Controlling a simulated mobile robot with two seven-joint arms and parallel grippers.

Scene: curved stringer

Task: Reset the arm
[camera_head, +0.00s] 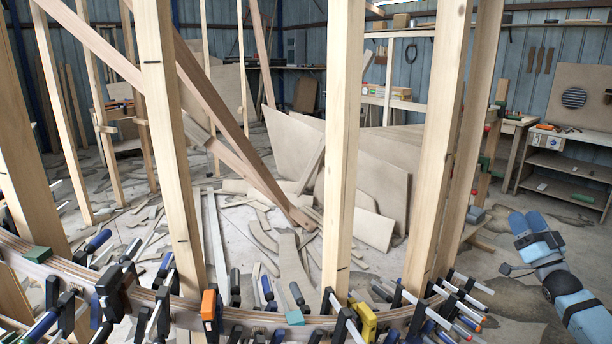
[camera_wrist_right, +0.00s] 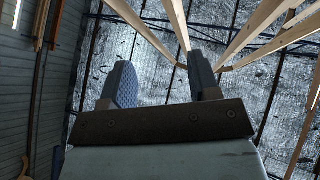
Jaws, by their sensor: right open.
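My right arm (camera_head: 580,308), blue with black joints, comes in from the lower right corner of the head view. My right gripper (camera_head: 526,219) is at its far end, to the right of the wooden posts and apart from them. In the right wrist view my right gripper (camera_wrist_right: 162,82) has its two dark bluish fingers spread wide with nothing between them. Behind the fingers are the roof and the upper ends of wooden beams. My left arm and left gripper are not in the head view.
Upright wooden posts (camera_head: 345,150) stand close in front of me. A curved laminated stringer (camera_head: 140,296) with several clamps crosses the bottom. Sheets of board (camera_head: 380,180) and offcuts lie behind. A workbench (camera_head: 570,165) stands at the right; some bare floor lies between it and my right arm.

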